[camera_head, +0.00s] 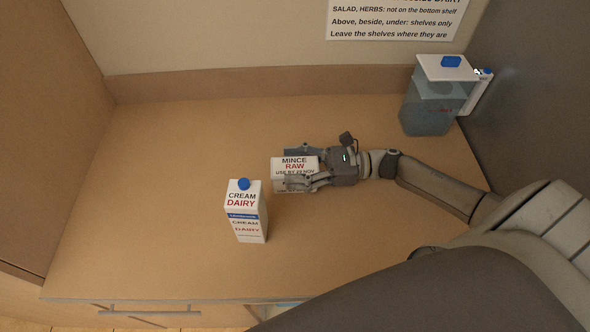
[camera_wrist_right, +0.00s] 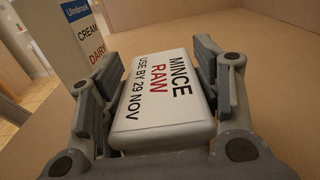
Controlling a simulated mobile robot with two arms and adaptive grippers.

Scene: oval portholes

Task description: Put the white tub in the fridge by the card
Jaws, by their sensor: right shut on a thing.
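The white tub (camera_head: 294,164), lettered "MINCE RAW, USE BY 29 NOV", is on or just above the wooden counter; I cannot tell which. My right gripper (camera_head: 308,168) is shut on it, one finger along each side. In the right wrist view the tub (camera_wrist_right: 165,98) sits between both fingers of the gripper (camera_wrist_right: 150,85), label up. The card (camera_head: 395,18) is on the back wall, cut off at the top. It reads "SALAD, HERBS: not on the bottom shelf", "Above, beside, under: shelves only", "Leave the shelves where they are". No fridge interior and no left gripper show.
A cream carton (camera_head: 246,212) marked "DAIRY" stands upright close to the tub's front left; it also shows in the right wrist view (camera_wrist_right: 75,35). A clear blue-grey container with a white lid (camera_head: 440,68) stands at the back right corner. The counter's left side (camera_head: 140,200) is clear.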

